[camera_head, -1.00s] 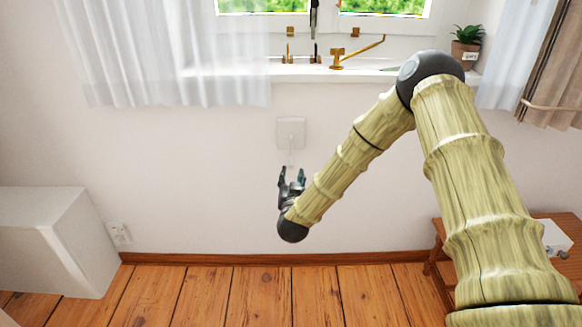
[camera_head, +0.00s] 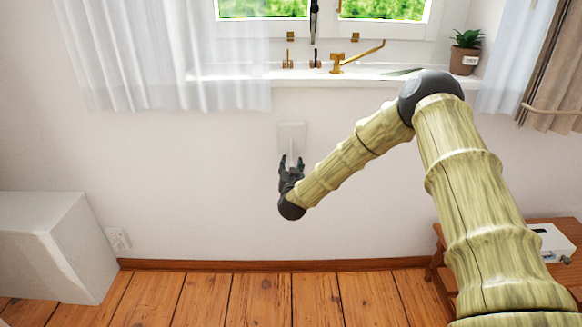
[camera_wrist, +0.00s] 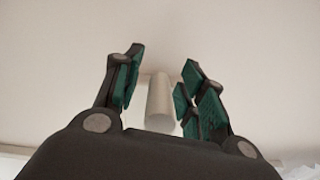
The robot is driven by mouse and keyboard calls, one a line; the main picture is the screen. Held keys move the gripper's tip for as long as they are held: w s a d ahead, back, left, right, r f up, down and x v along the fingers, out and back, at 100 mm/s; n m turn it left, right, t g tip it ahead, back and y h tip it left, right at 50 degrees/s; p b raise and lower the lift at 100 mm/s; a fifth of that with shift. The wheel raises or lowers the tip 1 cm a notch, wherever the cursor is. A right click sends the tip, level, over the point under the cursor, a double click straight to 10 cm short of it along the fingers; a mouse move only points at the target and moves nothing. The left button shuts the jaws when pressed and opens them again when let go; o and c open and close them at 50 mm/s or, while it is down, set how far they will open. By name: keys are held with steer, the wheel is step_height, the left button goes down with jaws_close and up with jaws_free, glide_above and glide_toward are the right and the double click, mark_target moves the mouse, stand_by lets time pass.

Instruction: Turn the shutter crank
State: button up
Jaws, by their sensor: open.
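The shutter crank shows as a pale square plate (camera_head: 291,131) on the wall below the window sill, with a thin light handle (camera_head: 292,152) hanging from it. My gripper (camera_head: 291,163) points up at the lower end of this handle. In the wrist view, a pale cylindrical grip (camera_wrist: 160,103) stands between the green-padded fingers of my open gripper (camera_wrist: 157,88). A gap shows on the left of the grip; the right finger pads are very close to it, and I cannot tell if they touch. The fingertips partly hide the handle's end in the head view.
The window sill (camera_head: 340,77) above holds a brass handle (camera_head: 360,57) and a potted plant (camera_head: 466,52). A sheer curtain (camera_head: 165,55) hangs at upper left. The floor between is clear.

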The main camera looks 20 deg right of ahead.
steer(key=shift+c, duration=0.2)
jaws_close()
